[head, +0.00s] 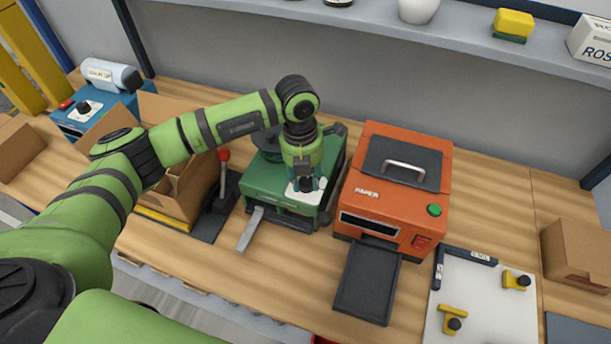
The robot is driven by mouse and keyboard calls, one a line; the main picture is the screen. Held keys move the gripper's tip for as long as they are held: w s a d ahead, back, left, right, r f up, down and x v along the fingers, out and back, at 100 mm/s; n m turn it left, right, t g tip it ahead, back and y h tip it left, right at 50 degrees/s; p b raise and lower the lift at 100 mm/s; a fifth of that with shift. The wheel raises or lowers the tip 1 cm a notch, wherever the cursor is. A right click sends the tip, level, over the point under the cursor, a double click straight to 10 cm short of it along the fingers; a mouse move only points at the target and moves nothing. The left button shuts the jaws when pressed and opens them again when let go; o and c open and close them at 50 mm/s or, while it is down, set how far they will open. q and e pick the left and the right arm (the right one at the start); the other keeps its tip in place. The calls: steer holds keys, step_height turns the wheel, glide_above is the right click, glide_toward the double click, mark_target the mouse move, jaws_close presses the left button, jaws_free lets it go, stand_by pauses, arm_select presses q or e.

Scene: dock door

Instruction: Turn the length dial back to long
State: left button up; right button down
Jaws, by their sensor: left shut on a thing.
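A green machine (262,182) stands on the wooden bench in the middle of the head view. A small white plate (294,192) shows on its top near the front right corner. My left arm comes in from the left and reaches over this machine. My left gripper (305,184) points down at the white plate and is shut on a small part there, which I take to be the length dial. The gripper hides the dial and most of its markings, so I cannot read its setting. My right gripper is not in view.
An orange machine labelled PAPER (395,190) with a dark tray (367,284) stands close on the right. A red-knobbed lever (223,165) and an open cardboard box (180,190) are on the left. A blue machine (88,108) stands far left. A white board (485,300) lies at right.

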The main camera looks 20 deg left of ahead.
arm_select(q)
steer(key=shift+f+m+b, duration=0.15)
steer(key=shift+m+b, duration=0.15)
steer(key=shift+b, duration=0.35)
steer(key=m+b, duration=0.5)
steer(key=b, duration=0.1)
steer(key=m+b, duration=0.5)
steer(key=b, duration=0.2)
steer(key=shift+w+d+f+y+b, duration=0.1)
steer(key=shift+w+d+y+b, duration=0.05)
steer(key=shift+y+b, duration=0.15)
steer(key=m+b, duration=0.2)
steer(key=shift+m+g, duration=0.3)
steer(key=shift+m+b, duration=0.9)
steer(key=shift+m, duration=0.3)
steer(key=shift+r+m, duration=0.2)
steer(key=shift+m, duration=0.1)
steer(key=o, duration=1.2)
steer(key=shift+c, duration=0.2)
steer(key=shift+d, duration=0.1)
